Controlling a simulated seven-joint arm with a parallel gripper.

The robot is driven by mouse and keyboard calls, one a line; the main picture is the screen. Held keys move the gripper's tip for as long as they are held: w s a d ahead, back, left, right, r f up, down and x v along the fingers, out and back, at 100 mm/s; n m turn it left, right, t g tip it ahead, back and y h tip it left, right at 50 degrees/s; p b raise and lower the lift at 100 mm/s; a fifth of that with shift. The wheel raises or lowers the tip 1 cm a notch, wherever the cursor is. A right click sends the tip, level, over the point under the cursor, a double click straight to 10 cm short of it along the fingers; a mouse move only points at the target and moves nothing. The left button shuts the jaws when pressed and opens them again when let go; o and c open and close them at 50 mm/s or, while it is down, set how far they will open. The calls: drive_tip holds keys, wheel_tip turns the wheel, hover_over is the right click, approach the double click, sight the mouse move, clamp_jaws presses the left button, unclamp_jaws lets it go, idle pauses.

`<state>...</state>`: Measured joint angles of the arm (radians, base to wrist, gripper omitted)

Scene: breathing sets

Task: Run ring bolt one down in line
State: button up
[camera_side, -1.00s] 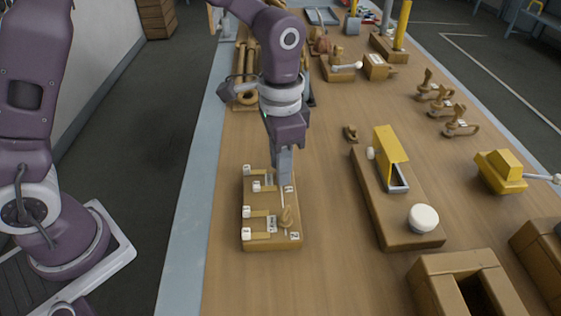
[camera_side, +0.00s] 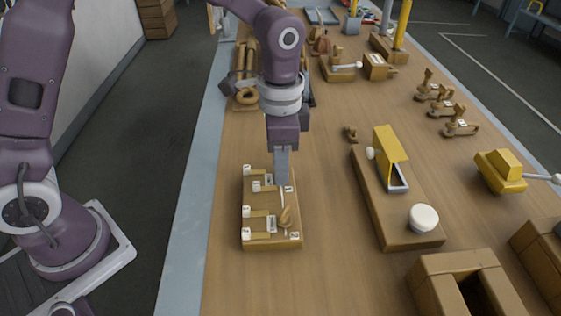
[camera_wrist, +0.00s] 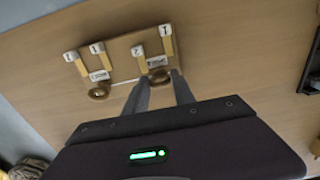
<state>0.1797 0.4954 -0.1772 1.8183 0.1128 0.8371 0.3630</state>
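A wooden block (camera_side: 272,245) with labelled latch-like bars lies on the table in the side view. One ring bolt (camera_side: 286,218) stands at its near end beside a white label. My gripper (camera_side: 281,184) points straight down at the block's far end, its fingers hiding what is between them there. In the wrist view, a ring bolt (camera_wrist: 159,76) shows between the tips of my gripper (camera_wrist: 160,78). The fingers stand apart on either side of the ring; whether they touch it cannot be told. A second ring bolt (camera_wrist: 99,91) is left of the fingers, clear of them.
A long wooden base (camera_side: 405,235) with a yellow flap and a white knob (camera_side: 423,218) stands to the right. A yellow block with a handle (camera_side: 500,171) lies farther right. Several wooden pieces stand at the back right. The table between the block and the long base is clear.

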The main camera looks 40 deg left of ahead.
drive_tip(key=o, duration=0.4)
drive_tip(key=shift+r, duration=0.15)
wheel_tip(320, 180, up, 7)
drive_tip(key=shift+f, duration=0.1)
